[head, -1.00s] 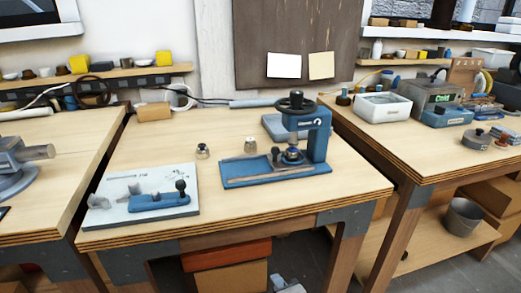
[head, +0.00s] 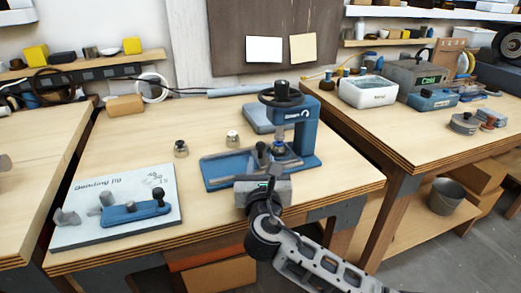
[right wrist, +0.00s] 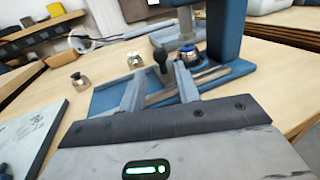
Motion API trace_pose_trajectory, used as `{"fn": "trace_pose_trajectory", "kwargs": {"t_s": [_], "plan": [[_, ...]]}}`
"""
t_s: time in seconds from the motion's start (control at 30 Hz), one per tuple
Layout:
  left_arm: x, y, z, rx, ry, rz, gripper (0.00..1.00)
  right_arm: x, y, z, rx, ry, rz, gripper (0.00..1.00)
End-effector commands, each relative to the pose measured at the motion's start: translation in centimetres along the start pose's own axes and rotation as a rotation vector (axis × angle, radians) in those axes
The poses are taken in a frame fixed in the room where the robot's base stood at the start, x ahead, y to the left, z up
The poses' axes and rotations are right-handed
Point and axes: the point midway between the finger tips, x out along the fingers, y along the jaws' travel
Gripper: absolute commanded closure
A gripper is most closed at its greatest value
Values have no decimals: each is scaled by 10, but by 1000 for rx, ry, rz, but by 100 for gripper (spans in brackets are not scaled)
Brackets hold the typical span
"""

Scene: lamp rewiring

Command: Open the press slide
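The blue press (head: 305,140) with its black handwheel (head: 281,95) stands on the middle bench. Its flat blue base (head: 222,172) extends left, with a grey bar (right wrist: 207,77) lying along it. A dark upright knob (right wrist: 160,50) stands by the bar and shows between my right fingers in the right wrist view. My right gripper (right wrist: 160,75) is open, its two fingers apart over the base and nothing visibly gripped. In the head view the right gripper (head: 268,160) covers the front of the base. Contact with the knob cannot be told. My left gripper is out of view.
A white bending jig board (head: 118,205) lies left of the press. Two small metal parts (head: 181,148) (head: 233,137) stand behind the base. A cardboard box (head: 125,105) is at the back. The right bench (head: 420,140) holds a white bin (head: 367,90) and devices.

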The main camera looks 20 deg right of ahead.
Motion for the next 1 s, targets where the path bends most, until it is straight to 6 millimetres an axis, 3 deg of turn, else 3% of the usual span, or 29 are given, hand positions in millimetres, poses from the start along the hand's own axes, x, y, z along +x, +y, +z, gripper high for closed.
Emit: {"fn": "trace_pose_trajectory", "kwargs": {"t_s": [0.1,0.3,0.73,0.87,1.0], "plan": [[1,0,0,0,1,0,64,26,0,0,1,-1,-1,68],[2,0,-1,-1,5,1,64,54,0,0,2,1,0,68],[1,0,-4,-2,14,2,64,64,0,0,3,2,2,68],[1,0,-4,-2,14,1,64,64,0,0,3,2,2,100],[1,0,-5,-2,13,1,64,64,2,0,3,2,2,100]]}}
